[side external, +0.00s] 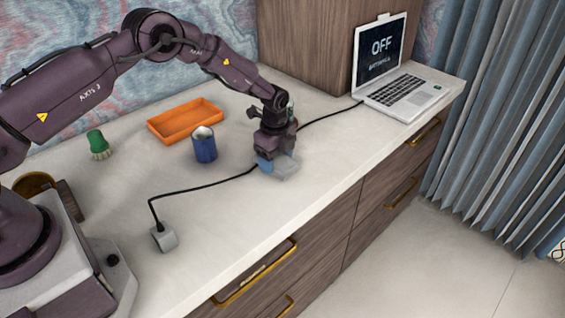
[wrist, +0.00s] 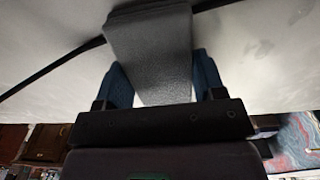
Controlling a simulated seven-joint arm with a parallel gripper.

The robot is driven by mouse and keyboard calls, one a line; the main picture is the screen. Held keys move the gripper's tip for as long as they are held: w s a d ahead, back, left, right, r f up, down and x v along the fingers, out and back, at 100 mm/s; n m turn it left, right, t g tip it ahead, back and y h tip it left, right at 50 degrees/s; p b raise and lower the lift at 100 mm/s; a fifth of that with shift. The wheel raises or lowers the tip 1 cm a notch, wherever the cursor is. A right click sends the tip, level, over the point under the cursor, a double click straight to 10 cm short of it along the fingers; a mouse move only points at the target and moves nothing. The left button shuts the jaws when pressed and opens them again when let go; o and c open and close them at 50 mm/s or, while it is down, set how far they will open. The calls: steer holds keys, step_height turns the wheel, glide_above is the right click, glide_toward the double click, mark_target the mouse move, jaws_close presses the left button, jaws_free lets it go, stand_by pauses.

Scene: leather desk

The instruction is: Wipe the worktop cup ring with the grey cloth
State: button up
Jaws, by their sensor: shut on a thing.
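My gripper (side external: 275,160) is low over the pale worktop (side external: 225,225), near its front edge. Its blue fingers are shut on the grey cloth (side external: 286,171). In the wrist view the cloth (wrist: 150,45) is a folded grey pad between the two fingers of my gripper (wrist: 163,78), and it sticks out beyond them. The cloth is at or just above the worktop; I cannot tell whether it touches. I cannot make out a cup ring in either view; the cloth and gripper hide part of the surface.
A black cable (side external: 205,187) runs from a grey block (side external: 164,238) past my gripper to the open laptop (side external: 400,88). A blue cup (side external: 204,148), an orange tray (side external: 186,121) and a green-topped item (side external: 98,144) stand left of the gripper.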

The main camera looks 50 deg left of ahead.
mark_target(293, 165)
steer(key=shift+a, duration=3.15)
steer(key=shift+w, duration=0.7)
steer(key=shift+d, duration=5.45)
steer(key=shift+r, duration=4.1)
